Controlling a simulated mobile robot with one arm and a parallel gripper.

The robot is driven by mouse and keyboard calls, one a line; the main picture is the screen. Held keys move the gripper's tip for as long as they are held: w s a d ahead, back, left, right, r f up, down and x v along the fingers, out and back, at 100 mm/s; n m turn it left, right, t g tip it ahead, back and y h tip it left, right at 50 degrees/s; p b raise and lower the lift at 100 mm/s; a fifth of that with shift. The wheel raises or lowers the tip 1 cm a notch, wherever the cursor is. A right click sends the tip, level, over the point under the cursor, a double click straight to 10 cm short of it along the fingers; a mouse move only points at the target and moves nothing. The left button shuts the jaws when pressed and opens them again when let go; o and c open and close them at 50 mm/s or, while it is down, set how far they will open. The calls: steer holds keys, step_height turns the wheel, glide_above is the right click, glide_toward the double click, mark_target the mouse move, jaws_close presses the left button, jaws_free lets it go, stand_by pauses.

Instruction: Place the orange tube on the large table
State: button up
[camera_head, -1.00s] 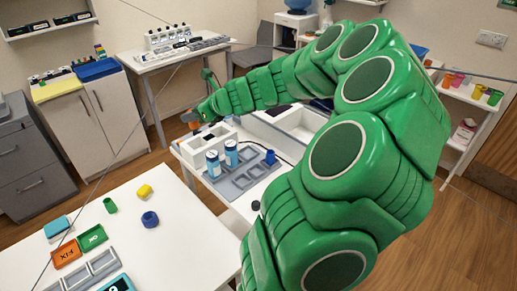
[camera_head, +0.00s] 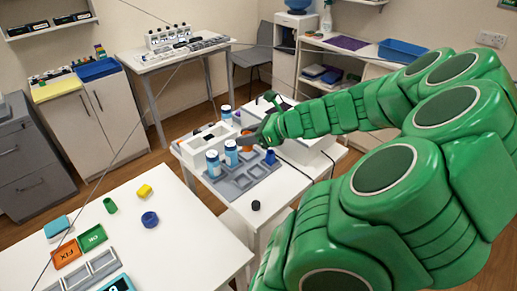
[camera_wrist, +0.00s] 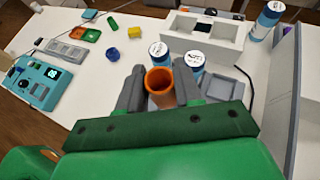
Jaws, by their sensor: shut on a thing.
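My gripper (camera_wrist: 158,78) is shut on the orange tube (camera_wrist: 159,80), whose open round end faces up between the fingers in the wrist view. In the head view my gripper (camera_head: 252,141) is above the small white table at the centre, close to blue-and-white cans, and the orange tube (camera_head: 247,132) shows only as a small patch. The large white table (camera_head: 182,195) fills the lower left of the head view, and my gripper is apart from it.
The large table bears a yellow block (camera_head: 145,191), a green tube (camera_head: 110,205), a blue ring (camera_head: 150,219), and orange and green trays. Bare surface lies right of the ring. Cans (camera_head: 213,163), a grey tray and a white box (camera_head: 205,142) crowd the small table.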

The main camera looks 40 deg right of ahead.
steer(key=s+f, duration=0.2)
steer(key=s, duration=1.2)
steer(key=w+d+f, duration=0.8)
steer(key=w, duration=0.1)
steer(key=shift+f, duration=0.35)
steer(key=shift+w+d+f, duration=0.35)
steer(key=shift+f, duration=0.2)
steer(key=shift+f+n, duration=0.3)
steer(key=shift+f, duration=1.25)
steer(key=shift+f, duration=0.1)
steer(key=o, duration=0.8)
